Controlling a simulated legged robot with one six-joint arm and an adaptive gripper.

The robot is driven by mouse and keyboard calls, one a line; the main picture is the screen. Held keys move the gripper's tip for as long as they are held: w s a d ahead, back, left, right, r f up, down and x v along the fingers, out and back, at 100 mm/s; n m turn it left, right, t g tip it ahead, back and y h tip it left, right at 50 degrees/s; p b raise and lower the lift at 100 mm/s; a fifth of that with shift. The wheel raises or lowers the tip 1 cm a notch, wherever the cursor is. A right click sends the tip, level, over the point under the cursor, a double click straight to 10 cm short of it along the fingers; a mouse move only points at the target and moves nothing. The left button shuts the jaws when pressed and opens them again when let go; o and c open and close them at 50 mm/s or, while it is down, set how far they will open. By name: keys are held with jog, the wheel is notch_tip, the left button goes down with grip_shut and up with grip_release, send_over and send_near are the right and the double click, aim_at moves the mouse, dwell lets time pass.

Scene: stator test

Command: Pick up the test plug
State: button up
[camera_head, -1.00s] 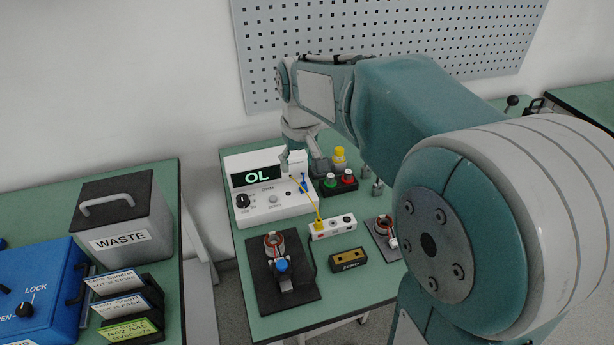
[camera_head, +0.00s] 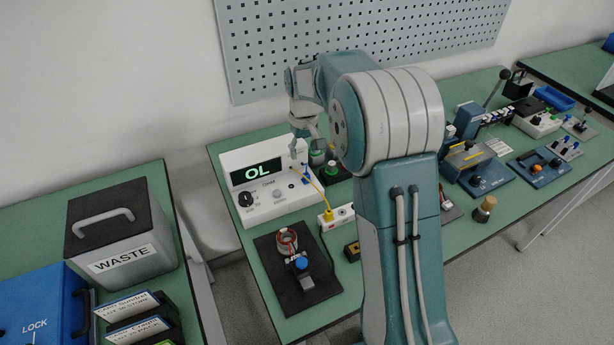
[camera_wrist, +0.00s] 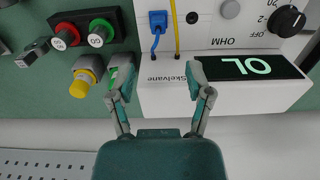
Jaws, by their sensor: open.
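A yellow plug (camera_head: 328,216), which I take to be the test plug, sits on a white socket strip (camera_head: 343,215). A yellow lead (camera_head: 311,184) runs from it to the white ohm meter (camera_head: 272,201). In the wrist view the yellow lead (camera_wrist: 177,28) enters the meter beside a blue plug (camera_wrist: 158,20); the yellow plug is out of that view. My gripper (camera_wrist: 160,80) is open and empty, its fingers spread over the meter's edge. In the head view it is by the meter's right end, partly hidden by my arm.
Red (camera_wrist: 66,36) and green (camera_wrist: 100,33) buttons and a yellow-capped item (camera_wrist: 86,76) stand close to one finger. The meter reads OL. A black fixture with a copper coil (camera_head: 287,241) lies in front. A perforated panel (camera_head: 360,40) stands behind.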

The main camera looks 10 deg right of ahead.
aim_at(306, 173)
notch_tip(306, 173, down, 3)
jog(key=shift+d+f, duration=0.1)
jog(key=f, duration=0.5)
jog(key=shift+s, duration=0.4)
jog(key=shift+c, duration=0.3)
grip_shut()
